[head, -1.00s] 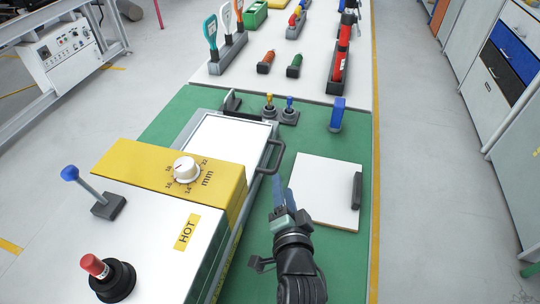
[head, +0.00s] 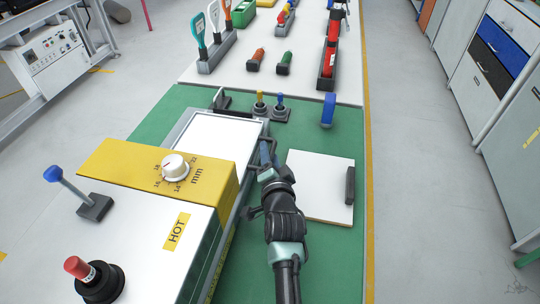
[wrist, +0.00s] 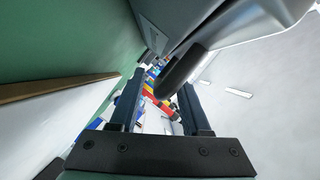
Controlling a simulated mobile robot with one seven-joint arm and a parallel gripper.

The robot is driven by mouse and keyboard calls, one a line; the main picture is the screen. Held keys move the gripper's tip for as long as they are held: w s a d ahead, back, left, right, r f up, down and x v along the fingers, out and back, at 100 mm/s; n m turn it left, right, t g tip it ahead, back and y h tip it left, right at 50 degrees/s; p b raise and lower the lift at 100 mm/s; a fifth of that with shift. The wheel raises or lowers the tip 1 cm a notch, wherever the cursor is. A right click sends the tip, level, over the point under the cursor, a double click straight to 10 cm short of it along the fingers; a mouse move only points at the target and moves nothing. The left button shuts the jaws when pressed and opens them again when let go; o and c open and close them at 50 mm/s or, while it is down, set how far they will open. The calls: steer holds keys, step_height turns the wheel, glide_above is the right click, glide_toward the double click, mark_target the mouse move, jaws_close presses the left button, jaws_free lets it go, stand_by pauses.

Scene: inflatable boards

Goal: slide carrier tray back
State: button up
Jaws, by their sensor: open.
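The carrier tray (head: 215,138) is a flat white panel in a grey frame, partly under the yellow-topped machine (head: 130,160). Its dark bar handle (head: 265,132) sticks out on the right side, partly covered by my gripper (head: 266,155). In the wrist view the handle (wrist: 180,72) runs slantwise between the two fingers of my gripper (wrist: 160,92). The fingers are apart, and I cannot tell whether either touches the handle. The tray's grey edge (wrist: 230,35) fills the upper right of the wrist view.
A white board (head: 318,185) with a dark grip lies close to the right of my gripper. Small blue and yellow levers (head: 268,108) stand behind the tray, and a blue upright piece (head: 328,110) stands farther right. Green mat (head: 335,240) is bare at the front right.

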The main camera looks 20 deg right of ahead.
steer(key=shift+c, duration=0.3)
jaws_close()
stand_by(1.1)
